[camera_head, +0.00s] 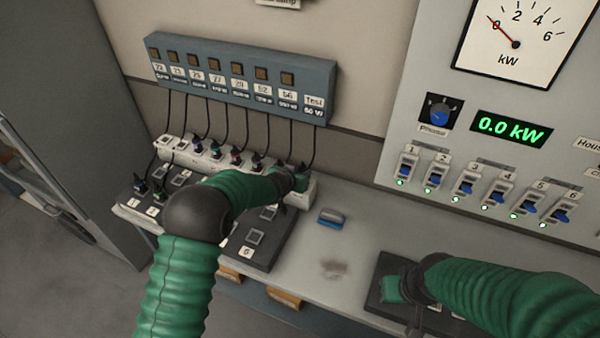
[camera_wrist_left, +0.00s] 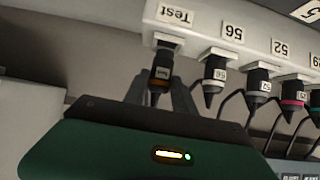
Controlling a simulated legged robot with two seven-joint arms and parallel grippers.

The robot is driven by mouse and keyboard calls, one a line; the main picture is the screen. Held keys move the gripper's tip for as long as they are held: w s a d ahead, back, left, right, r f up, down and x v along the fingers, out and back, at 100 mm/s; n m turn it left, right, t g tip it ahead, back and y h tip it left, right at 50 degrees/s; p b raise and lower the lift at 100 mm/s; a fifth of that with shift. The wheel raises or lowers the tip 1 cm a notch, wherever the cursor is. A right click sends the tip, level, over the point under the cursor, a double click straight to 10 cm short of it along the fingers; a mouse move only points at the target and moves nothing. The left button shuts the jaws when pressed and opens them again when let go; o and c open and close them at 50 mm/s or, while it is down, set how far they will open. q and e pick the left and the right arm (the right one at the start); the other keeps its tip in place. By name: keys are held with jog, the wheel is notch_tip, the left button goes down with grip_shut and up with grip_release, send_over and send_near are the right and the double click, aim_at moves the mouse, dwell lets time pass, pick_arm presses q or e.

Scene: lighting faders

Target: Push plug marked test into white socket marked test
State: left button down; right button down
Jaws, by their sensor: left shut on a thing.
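The test plug (camera_wrist_left: 161,72), dark with an orange band and a small label, stands in line with the white socket marked Test (camera_wrist_left: 169,40) in the left wrist view. Its front end meets the socket's mouth; how deep it sits I cannot tell. My left gripper (camera_wrist_left: 160,95) is shut on this plug. In the head view my left gripper (camera_head: 301,181) is at the right end of the white socket strip (camera_head: 308,193) and hides the plug. My right gripper (camera_head: 392,287) is low over a dark panel at the right; its jaws are not clear.
Several other plugs, such as the one marked 56 (camera_wrist_left: 214,73), sit in neighbouring sockets with cables hanging close by. A blue-grey box (camera_head: 240,85) with labelled cables hangs above. A blue-and-white block (camera_head: 331,217) lies on the bench (camera_head: 350,245). A meter panel (camera_head: 400,120) stands at right.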

pick_arm(q)
jog(key=shift+s+f+b, duration=0.1)
jog(key=shift+f+b, duration=0.9)
jog(key=shift+f, duration=0.05)
dwell(1.6)
jog(key=c, duration=0.9)
grip_release()
jog(key=shift+c, duration=0.2)
jog(key=shift+r, duration=0.1)
